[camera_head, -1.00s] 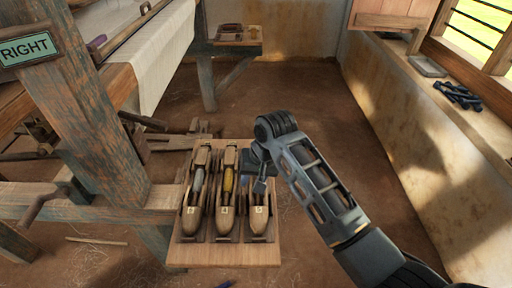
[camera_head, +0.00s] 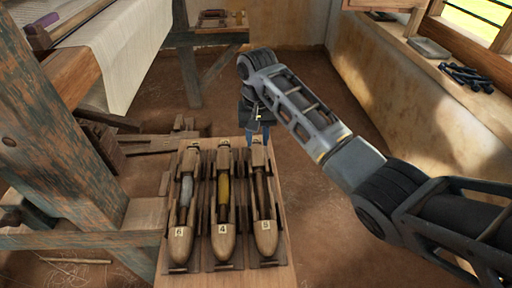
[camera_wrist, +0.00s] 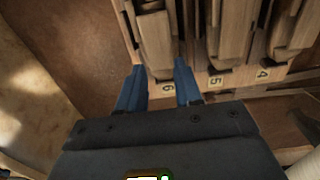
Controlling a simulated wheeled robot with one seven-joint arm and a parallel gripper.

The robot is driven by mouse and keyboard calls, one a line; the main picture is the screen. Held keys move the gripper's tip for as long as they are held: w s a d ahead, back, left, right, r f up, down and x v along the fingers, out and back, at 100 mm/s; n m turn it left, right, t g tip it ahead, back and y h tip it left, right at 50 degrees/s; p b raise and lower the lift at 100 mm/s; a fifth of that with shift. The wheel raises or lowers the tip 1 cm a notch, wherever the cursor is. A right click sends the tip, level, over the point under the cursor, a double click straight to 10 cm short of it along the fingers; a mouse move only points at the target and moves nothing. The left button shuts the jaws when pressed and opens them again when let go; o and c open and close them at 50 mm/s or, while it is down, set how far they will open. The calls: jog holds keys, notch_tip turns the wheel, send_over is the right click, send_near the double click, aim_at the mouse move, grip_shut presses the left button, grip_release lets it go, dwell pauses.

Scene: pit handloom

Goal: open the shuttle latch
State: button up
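Three wooden boat shuttles lie side by side in a wooden rack (camera_head: 281,262). The left shuttle (camera_head: 181,240) holds a grey bobbin, the middle shuttle (camera_head: 223,241) a yellow one, and the right shuttle (camera_head: 265,238) shows a brown one or bare wood. I cannot single out the latch. My gripper (camera_head: 260,137) is at the far end of the right shuttle; its blue fingers are partly hidden by the hand. In the wrist view, the gripper (camera_wrist: 159,84) is open and empty, with its fingertips near the rack's edge beside a number label (camera_wrist: 167,88).
A thick wooden loom post (camera_head: 55,140) and a crossbeam (camera_head: 85,239) stand left of the rack. White cloth (camera_head: 125,55) hangs behind. A small bench (camera_head: 215,38) stands at the back. A wall with a ledge (camera_head: 420,110) runs along the right.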

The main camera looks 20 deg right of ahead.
aim_at(257, 152)
jog(key=shift+f, duration=2.3)
grip_shut()
